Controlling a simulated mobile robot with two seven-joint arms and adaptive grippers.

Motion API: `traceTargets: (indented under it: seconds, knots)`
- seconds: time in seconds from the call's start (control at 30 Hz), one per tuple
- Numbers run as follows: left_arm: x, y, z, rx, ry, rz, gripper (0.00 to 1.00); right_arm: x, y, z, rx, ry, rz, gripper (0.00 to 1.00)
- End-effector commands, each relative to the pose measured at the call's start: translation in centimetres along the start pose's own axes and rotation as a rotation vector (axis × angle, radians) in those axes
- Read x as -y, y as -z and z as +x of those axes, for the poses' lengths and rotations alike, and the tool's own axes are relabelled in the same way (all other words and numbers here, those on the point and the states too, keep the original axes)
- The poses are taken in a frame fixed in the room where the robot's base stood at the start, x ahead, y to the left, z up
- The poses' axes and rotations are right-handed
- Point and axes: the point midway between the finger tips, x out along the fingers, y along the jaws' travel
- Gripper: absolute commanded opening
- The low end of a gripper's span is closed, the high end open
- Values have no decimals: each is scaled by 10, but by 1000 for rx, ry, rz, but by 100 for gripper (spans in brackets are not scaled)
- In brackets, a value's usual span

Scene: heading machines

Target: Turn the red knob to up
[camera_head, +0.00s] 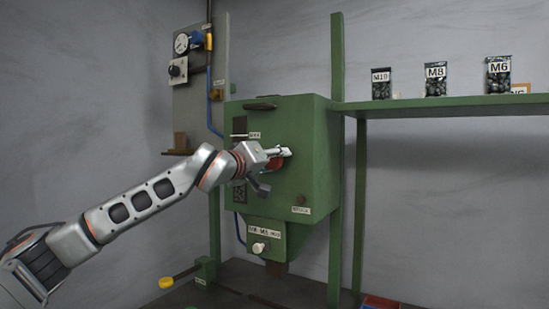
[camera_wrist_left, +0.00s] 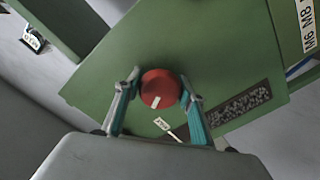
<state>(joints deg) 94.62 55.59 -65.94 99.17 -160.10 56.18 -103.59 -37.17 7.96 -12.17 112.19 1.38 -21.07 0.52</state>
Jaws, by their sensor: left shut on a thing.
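The red knob (camera_wrist_left: 160,86) is on the front face of the green machine box (camera_head: 308,150). In the left wrist view it is round and red with a white mark at its lower left edge. My left gripper (camera_wrist_left: 158,88) has one finger on each side of the knob and is shut on it. In the head view my left gripper (camera_head: 281,153) is at the box front and covers most of the red knob (camera_head: 274,164). My right gripper is not in view.
A lower green unit with a white knob (camera_head: 259,247) hangs under the box. A green shelf (camera_head: 450,105) at right carries bags labelled M10, M8 and M6. A gauge panel (camera_head: 190,90) stands at back left. A yellow knob (camera_head: 166,283) is low in front.

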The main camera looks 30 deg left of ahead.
Motion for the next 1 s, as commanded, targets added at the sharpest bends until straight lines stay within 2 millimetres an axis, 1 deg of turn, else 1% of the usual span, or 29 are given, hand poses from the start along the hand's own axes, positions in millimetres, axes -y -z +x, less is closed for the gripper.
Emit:
traceTargets:
  seconds: [0.2, 0.5, 0.73, 1.0]
  knots:
    - [0, 0, 0, 2, 1, 192, 18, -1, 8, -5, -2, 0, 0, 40]
    - [0, 0, 0, 2, 1, 390, 18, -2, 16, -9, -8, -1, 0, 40]
    - [1, -1, 0, 2, 0, 472, 18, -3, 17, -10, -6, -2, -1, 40]
    - [1, -1, 0, 2, 0, 500, 18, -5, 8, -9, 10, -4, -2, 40]
